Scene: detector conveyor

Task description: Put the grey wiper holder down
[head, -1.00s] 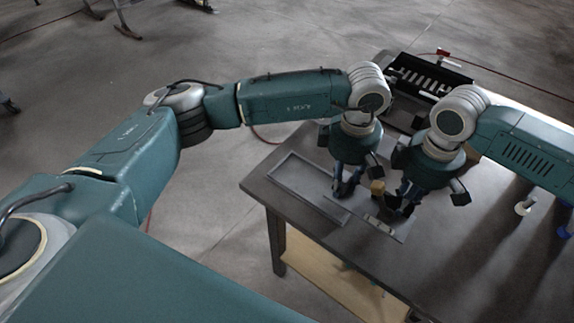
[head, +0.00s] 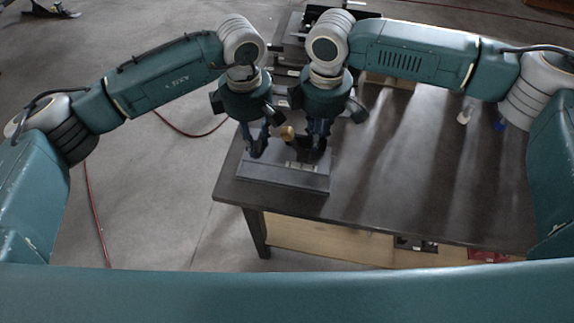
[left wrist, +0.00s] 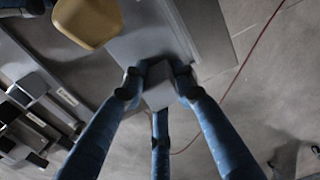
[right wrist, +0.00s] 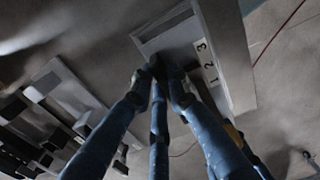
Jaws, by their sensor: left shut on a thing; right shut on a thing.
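The grey wiper holder (head: 262,172) is a flat grey piece with a 1-2-3 label strip and a yellowish knob (head: 288,132). It lies level at the table's near-left corner; I cannot tell whether it touches the surface beneath. My left gripper (head: 256,150) is shut on a grey block of the holder (left wrist: 158,88), left of the knob. My right gripper (head: 318,145) is shut at the holder's other end; its fingertips hide what they grip. In the right wrist view the holder (right wrist: 215,30) shows its number strip.
The dark table (head: 400,170) is largely clear to the right, with a small white item (head: 465,115) and a blue one (head: 499,125) at far right. Black slotted equipment stands behind the grippers. A wooden shelf (head: 310,238) lies below the tabletop.

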